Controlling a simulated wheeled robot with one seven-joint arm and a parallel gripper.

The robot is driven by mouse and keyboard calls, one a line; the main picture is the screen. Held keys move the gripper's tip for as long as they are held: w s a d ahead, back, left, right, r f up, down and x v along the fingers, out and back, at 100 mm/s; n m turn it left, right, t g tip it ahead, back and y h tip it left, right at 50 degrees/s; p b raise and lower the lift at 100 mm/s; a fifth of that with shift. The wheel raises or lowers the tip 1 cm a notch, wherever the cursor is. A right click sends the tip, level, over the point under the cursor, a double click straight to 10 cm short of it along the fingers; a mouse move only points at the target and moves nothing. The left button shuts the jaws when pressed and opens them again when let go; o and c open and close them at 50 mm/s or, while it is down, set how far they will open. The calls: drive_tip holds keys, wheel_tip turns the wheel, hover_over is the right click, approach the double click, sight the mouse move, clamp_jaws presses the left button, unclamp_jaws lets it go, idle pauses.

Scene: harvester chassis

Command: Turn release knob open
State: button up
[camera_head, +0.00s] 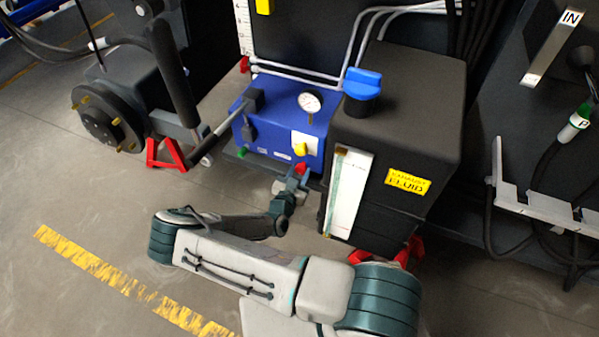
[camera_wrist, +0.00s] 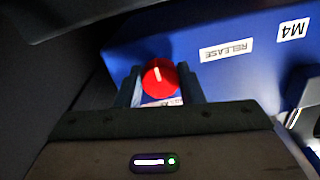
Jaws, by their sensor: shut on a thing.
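The release knob is a round red knob with a white line on its face. In the wrist view the red knob (camera_wrist: 160,78) sits between the two fingers of my gripper (camera_wrist: 162,88), which is shut on it. The white line stands close to upright in that picture. In the head view the red knob (camera_head: 301,169) shows at the lower front of the blue box (camera_head: 262,128), with my gripper (camera_head: 298,176) at it. A white RELEASE label (camera_wrist: 226,50) is on the blue face beside the knob, and an M4 label (camera_wrist: 293,30) is further right.
A black tank (camera_head: 400,110) with a blue cap (camera_head: 362,84) stands close to the right of my gripper. The blue box carries a gauge (camera_head: 310,102) and a yellow knob (camera_head: 301,149). Open floor (camera_head: 110,220) lies to the left.

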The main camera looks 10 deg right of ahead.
idle(0.3)
drive_tip(key=o, duration=1)
drive_tip(key=v, duration=1.4)
